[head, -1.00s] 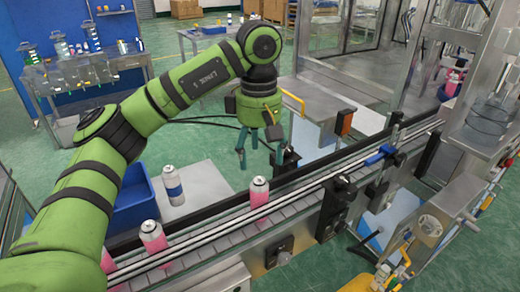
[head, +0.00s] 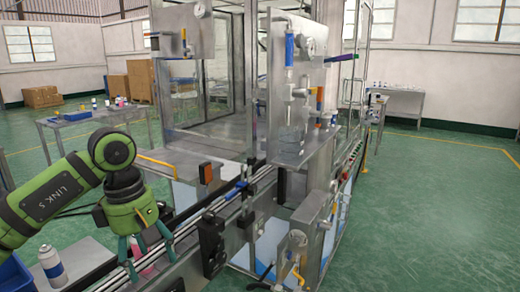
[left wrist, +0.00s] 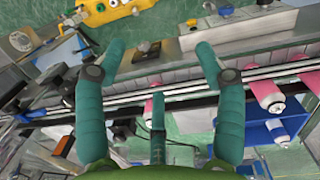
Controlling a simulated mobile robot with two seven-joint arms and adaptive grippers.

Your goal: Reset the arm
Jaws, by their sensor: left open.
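My left gripper (head: 148,260) is open, with its teal fingers pointing down by the conveyor (head: 190,242) in the head view. A pink-and-white can (head: 143,262) shows partly behind and between the fingers there; I cannot tell whether they touch it. In the left wrist view the fingers of my left gripper (left wrist: 160,47) are spread wide. Pink-and-white cans (left wrist: 264,92) show along the conveyor rails, one of them partly behind the middle finger. My right gripper is not in view.
A white can with a blue band (head: 51,266) stands on a metal surface near a blue bin (head: 15,275). The crimping machine (head: 295,110) stands along the conveyor, with gauges and fittings. Green floor (head: 440,220) is open at the right.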

